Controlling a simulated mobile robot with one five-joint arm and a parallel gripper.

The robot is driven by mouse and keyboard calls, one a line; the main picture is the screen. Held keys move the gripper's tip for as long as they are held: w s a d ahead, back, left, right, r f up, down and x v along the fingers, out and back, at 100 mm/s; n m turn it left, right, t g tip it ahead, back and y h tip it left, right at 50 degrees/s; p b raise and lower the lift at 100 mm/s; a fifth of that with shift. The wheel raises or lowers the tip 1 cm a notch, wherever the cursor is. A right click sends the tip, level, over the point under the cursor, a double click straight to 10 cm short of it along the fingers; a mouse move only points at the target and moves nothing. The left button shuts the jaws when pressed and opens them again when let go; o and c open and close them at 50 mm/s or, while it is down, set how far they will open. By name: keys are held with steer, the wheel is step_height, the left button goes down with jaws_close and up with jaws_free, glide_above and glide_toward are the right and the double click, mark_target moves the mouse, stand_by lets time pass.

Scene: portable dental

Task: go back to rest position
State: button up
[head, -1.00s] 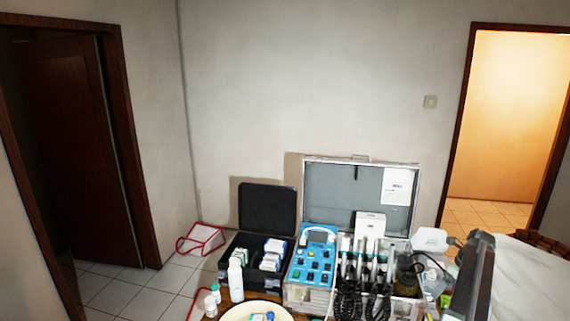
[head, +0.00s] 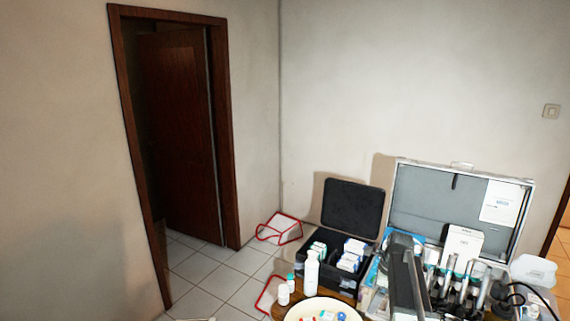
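A grey part of my arm (head: 408,285) rises from the bottom edge in the head view. It stands in front of the dental equipment on the table and hides part of the blue control unit (head: 371,274). I cannot make out my gripper's fingers in this view. No held object shows.
A black open case (head: 353,208) with small boxes and a silver open case (head: 409,200) with handpieces stand on the table. A white bottle (head: 311,273) and a cream bowl (head: 295,314) are near the front. A red-edged white bag (head: 279,229) lies on the floor. Tiled floor (head: 202,268) is clear at left.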

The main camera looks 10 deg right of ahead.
steer(key=s+a+f+n+g, duration=0.1)
steer(key=s+a+n, duration=0.35)
steer(key=a, duration=0.55)
steer(key=s+a+f+n, duration=0.1)
steer(key=s+a+n, duration=0.3)
steer(key=a, duration=0.6)
steer(key=s+a+n+h, duration=0.1)
steer(key=s+n, duration=0.6)
steer(key=n, duration=0.8)
steer(key=shift+s+a+r+g+h+b, duration=0.15)
steer(key=shift+a+g+h+b, duration=0.15)
steer(key=shift+h+b, duration=0.15)
